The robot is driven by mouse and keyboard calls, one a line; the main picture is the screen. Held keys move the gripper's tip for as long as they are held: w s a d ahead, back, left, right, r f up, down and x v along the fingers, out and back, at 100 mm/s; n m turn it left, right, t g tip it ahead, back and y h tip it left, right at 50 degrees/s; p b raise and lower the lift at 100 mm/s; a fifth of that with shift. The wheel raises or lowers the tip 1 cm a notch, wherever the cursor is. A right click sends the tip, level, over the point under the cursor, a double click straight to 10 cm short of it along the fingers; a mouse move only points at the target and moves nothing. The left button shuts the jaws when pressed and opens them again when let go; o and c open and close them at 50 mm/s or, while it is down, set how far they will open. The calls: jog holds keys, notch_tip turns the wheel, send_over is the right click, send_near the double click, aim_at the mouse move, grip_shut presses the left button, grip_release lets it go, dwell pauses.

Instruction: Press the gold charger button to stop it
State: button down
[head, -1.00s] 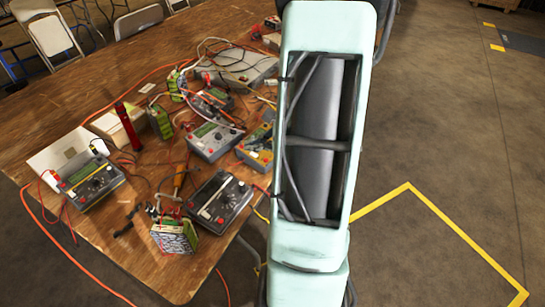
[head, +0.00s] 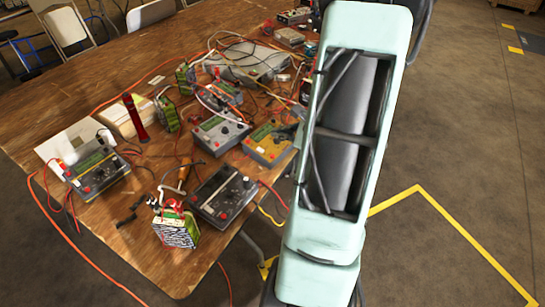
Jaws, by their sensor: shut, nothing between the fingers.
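The gold charger (head: 268,147) lies on the wooden table (head: 95,85), just left of my arm in the head view. It has a yellow-gold casing, and its right end is close to the arm's outline. Its button is too small to make out. My pale green arm link fills the right middle of the view. I cannot make out my gripper, which seems to be hidden behind the arm.
A grey charger (head: 220,133), a dark charger (head: 223,193) and another charger (head: 97,172) at the left stand near it. Loose wires, green battery packs (head: 177,228) and a red tool (head: 136,118) clutter the table. Folding chairs (head: 62,25) stand behind.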

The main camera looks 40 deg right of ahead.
jog(key=f+b, duration=0.1)
jog(key=f, duration=0.1)
jog(key=f+b, duration=0.1)
jog(key=f, duration=0.1)
jog(key=w+f+b, duration=0.1)
jog(key=f+b, duration=0.1)
jog(key=shift+a+f, duration=0.1)
jog(key=shift+f, duration=0.05)
jog(key=shift+w+a+f+b, duration=0.1)
jog(key=shift+w+f+b, duration=0.05)
jog(key=shift+f+b, duration=0.65)
jog(key=shift+r, duration=0.1)
dwell(0.5)
jog(key=shift+w+f+b, duration=0.1)
jog(key=shift+f+b, duration=0.25)
jog(key=shift+b, duration=0.45)
jog(key=shift+f+b, duration=0.35)
jog(key=shift+b, duration=0.2)
dwell(0.3)
dwell(0.4)
jog(key=shift+r+p, duration=0.4)
jog(key=shift+r, duration=0.4)
